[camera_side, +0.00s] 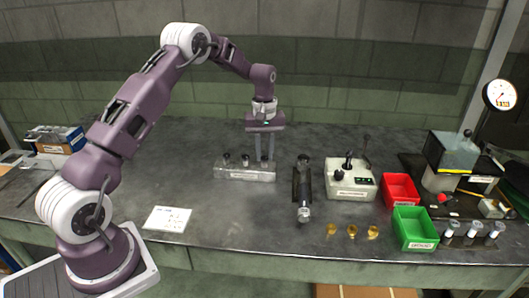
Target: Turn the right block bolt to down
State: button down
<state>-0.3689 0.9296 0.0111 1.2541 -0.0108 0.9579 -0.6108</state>
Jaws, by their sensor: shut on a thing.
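The grey metal block (240,173) lies on the table with a label on its front face. Its left bolt (227,158) and middle bolt (245,160) stand up from its top with dark heads. My gripper (264,160) points straight down at the right end of the block. Its two long fingers are shut on the right block bolt, which is mostly hidden between them. Which way that bolt is turned cannot be made out.
Right of the block stand a dark cylindrical tool (303,185), a white control box (350,180) with levers, a red bin (400,189) and a green bin (413,229). Several brass pieces (352,231) lie in front. A paper sheet (167,219) lies front left.

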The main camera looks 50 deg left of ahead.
aim_at(264, 157)
jog(key=shift+m, duration=0.3)
jog(key=shift+m, duration=2.7)
jog(key=c, duration=1.2)
grip_release()
jog(key=shift+c, duration=0.2)
notch_tip(264, 157, up, 7)
jog(key=shift+r, duration=0.1)
